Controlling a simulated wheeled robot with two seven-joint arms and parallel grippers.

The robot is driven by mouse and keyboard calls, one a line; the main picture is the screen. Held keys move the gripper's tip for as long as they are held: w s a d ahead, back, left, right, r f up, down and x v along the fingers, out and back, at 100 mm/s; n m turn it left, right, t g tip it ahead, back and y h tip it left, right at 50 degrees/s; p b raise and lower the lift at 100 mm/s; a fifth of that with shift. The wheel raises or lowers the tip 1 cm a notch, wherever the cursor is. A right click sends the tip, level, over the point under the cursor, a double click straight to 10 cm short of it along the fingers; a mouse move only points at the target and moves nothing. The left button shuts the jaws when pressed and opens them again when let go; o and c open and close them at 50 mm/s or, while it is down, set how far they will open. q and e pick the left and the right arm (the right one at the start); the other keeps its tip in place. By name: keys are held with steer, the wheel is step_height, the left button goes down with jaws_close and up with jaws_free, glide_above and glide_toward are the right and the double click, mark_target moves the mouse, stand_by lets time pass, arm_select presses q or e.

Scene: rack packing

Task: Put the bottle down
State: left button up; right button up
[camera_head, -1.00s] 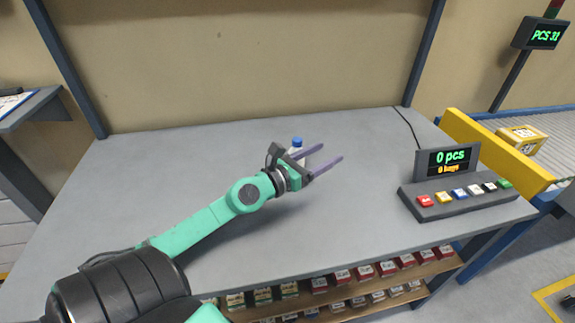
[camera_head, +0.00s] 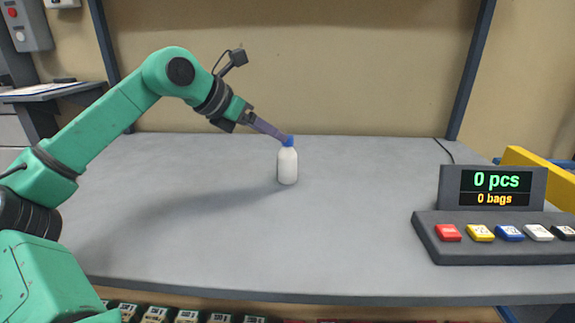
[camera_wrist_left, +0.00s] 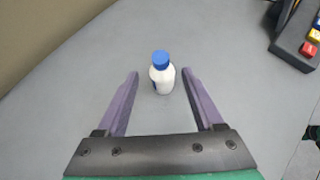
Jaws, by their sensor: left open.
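A white bottle (camera_head: 287,166) with a blue cap stands upright on the grey table (camera_head: 360,230), near the middle of the head view. My left gripper (camera_head: 285,138) points down toward it from the upper left, its purple fingertips at about cap height. In the left wrist view the bottle (camera_wrist_left: 162,78) stands just beyond and between the two spread fingers, with clear gaps on both sides. The left gripper is open and empty. My right gripper is in neither view now.
A button console (camera_head: 500,237) with a display reading 0 pcs and 0 bags stands on the table at the right. A yellow barrier (camera_head: 540,172) is behind it. The table around the bottle is clear. Boxes on a shelf (camera_head: 170,315) show below the front edge.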

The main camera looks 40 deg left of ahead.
mark_target(288, 144)
arm_select(q)
steer(key=p+x, duration=0.1)
steer(key=x, duration=0.6)
steer(key=shift+w+d+f, duration=0.1)
steer(key=shift+w, duration=0.1)
steer(key=shift+s, duration=0.1)
steer(key=shift+c, duration=0.3)
jaws_close()
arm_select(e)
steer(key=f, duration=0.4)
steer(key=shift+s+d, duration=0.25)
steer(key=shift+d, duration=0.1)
